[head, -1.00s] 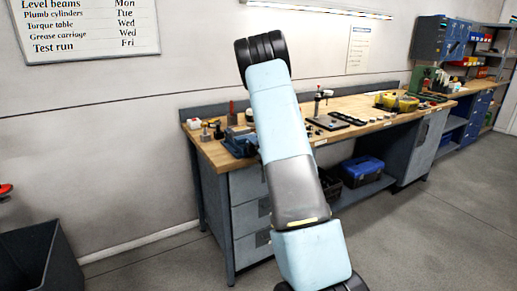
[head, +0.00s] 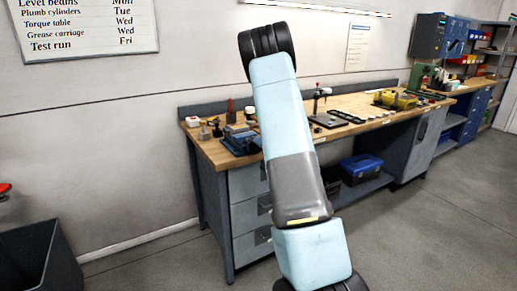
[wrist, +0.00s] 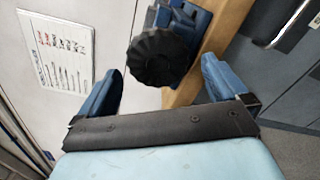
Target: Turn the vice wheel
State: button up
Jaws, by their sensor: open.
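The vice wheel (wrist: 158,57) is a black knobbed handwheel on the front of a blue vice (wrist: 193,22). In the wrist view it sits at upper middle, ahead of my gripper (wrist: 160,85) and between its two blue fingers in the picture. My gripper is open, and no contact with the wheel shows. In the head view the blue vice (head: 238,140) stands at the left part of the workbench (head: 215,153), partly behind my arm. My gripper is not visible in the head view.
A blue toolbox (head: 361,168) sits on the lower shelf. A dark bin (head: 38,262) stands at lower left. The floor before the bench is open.

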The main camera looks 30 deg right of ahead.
jog(key=s, duration=0.8)
jog(key=shift+s, duration=0.15)
jog(key=shift+d, duration=0.1)
jog(key=s+a+r+m+g+h, duration=0.25)
jog(key=a+r+m, duration=0.25)
jog(key=r+m, duration=0.25)
jog(key=s+a+r+m+g+h, duration=0.1)
jog(key=s+a+r+m+g, duration=0.25)
jog(key=r+m, duration=0.4)
jog(key=s+a+r+m+g+y, duration=0.1)
jog(key=s+a+r+m+g, duration=0.1)
jog(key=s+a, duration=0.3)
jog(key=s+a+r+m+g+y, duration=0.1)
jog(key=s+a+m, duration=0.3)
jog(key=s, duration=0.7)
jog(key=s+a+r+m+g+y, duration=0.1)
jog(key=s+a+r+m+g, duration=0.1)
jog(key=s+a, duration=0.4)
jog(key=s+r+g, duration=0.1)
jog(key=s, duration=0.2)
jog(key=shift+a+r+m, duration=0.2)
jog(key=shift+a+m, duration=0.2)
